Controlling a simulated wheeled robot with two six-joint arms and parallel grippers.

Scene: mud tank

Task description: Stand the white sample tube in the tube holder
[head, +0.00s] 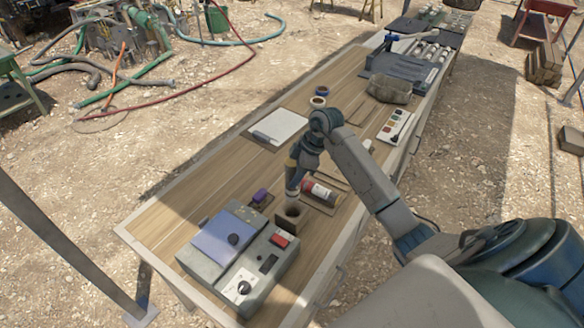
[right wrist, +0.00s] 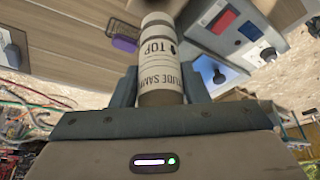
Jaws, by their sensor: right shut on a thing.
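The white sample tube (right wrist: 160,62), with dark lettering and grey bands, is between the fingers of my right gripper (right wrist: 158,88) in the right wrist view. In the head view my right gripper (head: 293,180) points down, shut on the tube, just above and behind the tube holder. The tube holder (head: 290,222) is a brown block with a round dark opening on top, on the table beside the grey instrument. The tube's far end is near the holder; I cannot tell whether they touch. My left gripper is not in view.
The grey instrument box (head: 262,262) with a blue lid stands close in front of the holder.

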